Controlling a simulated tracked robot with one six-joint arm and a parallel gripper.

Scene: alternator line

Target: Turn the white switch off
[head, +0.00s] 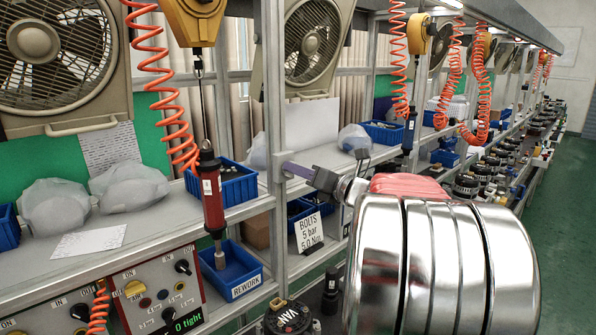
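No switch that is plainly white shows in the head view. The red-edged control panel (155,292) at the lower left carries a yellowish knob (134,289) under an "ON" label. A black knob (184,267) sits at its upper right, and another black knob (80,312) is on the panel to the left. My gripper (298,170) reaches left from my silver arm, in front of the metal post, right of and above the panel. It is seen edge-on, so its finger gap is hidden. It is apart from the knobs.
A red screwdriver (211,190) hangs above a blue REWORK bin (238,275). An upright metal post (274,100) stands by my gripper. A "BOLTS" sign (309,232) stands below it. An alternator (289,318) sits at the bottom. A green floor aisle (566,200) is clear at the right.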

